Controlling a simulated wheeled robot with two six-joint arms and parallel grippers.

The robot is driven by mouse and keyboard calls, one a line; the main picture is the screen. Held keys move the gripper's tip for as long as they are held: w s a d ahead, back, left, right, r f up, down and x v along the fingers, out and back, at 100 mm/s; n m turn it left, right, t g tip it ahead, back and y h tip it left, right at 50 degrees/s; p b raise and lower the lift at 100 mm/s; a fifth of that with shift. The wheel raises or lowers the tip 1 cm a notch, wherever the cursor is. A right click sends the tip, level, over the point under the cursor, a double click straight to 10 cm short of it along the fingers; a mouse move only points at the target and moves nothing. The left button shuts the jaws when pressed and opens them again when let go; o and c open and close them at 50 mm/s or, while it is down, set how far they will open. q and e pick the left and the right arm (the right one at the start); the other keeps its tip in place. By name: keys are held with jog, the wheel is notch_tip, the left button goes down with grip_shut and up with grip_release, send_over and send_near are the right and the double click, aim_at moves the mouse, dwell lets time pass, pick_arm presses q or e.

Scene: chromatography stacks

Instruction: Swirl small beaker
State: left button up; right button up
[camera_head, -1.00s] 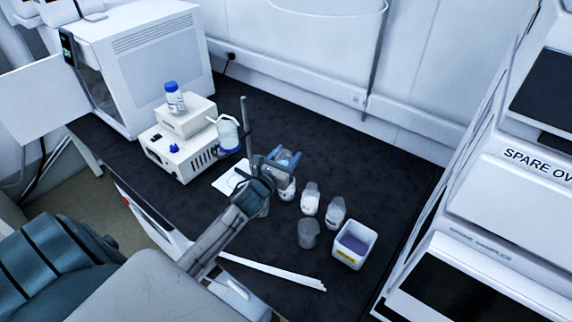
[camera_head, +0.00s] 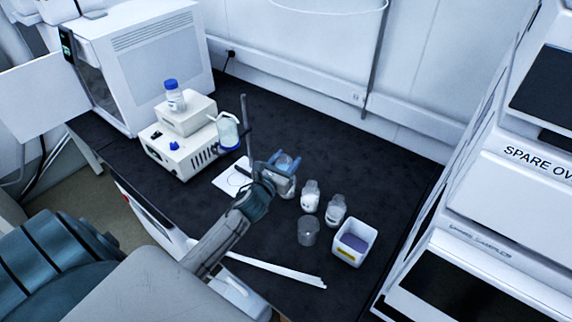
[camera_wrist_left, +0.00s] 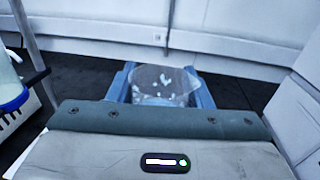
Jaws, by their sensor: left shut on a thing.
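My left gripper (camera_head: 281,164) is shut on the small beaker (camera_head: 284,183), a clear glass vessel. Its blue fingers stand on either side of the beaker, near the middle of the dark bench. In the left wrist view the beaker (camera_wrist_left: 163,82) sits between the two fingers (camera_wrist_left: 164,88), and its lower part is hidden behind the wrist body. From the head view I cannot tell whether its base touches the bench. My right gripper is not in view.
Two bottles (camera_head: 310,196) (camera_head: 336,209), an empty-looking glass beaker (camera_head: 308,231) and a white tub (camera_head: 370,240) stand right of the gripper. White strips (camera_head: 275,269) lie in front. The back of the bench is clear.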

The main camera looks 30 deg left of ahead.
pick_arm(q)
notch_tip(320, 180, up, 4)
jog(key=shift+r, duration=0.25)
notch_tip(320, 180, down, 7)
jog(key=shift+f, duration=0.1)
